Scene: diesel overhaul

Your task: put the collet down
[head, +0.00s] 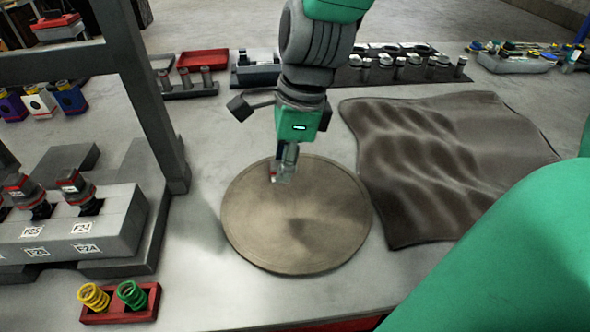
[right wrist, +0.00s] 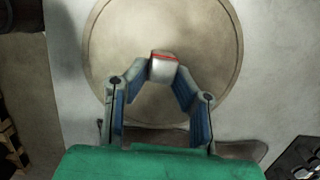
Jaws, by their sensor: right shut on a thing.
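My right gripper (head: 284,166) points down over a round tan disc (head: 318,240) on the bench. It is shut on the collet (head: 280,179), a small pale metal piece with a red mark. In the right wrist view the collet (right wrist: 163,68) sits between the fingertips of the right gripper (right wrist: 164,75), with a red line across it, and the disc (right wrist: 215,25) lies behind it. I cannot tell whether the collet touches the disc. The gripper hides part of it in the head view. My left gripper is not in view.
A crumpled dark cloth (head: 440,155) lies right of the disc. A red tray (head: 120,303) with a yellow and a green spring is at front left, near a grey labelled block (head: 70,240) and a dark frame post (head: 145,95). Racks of metal parts (head: 400,68) stand behind.

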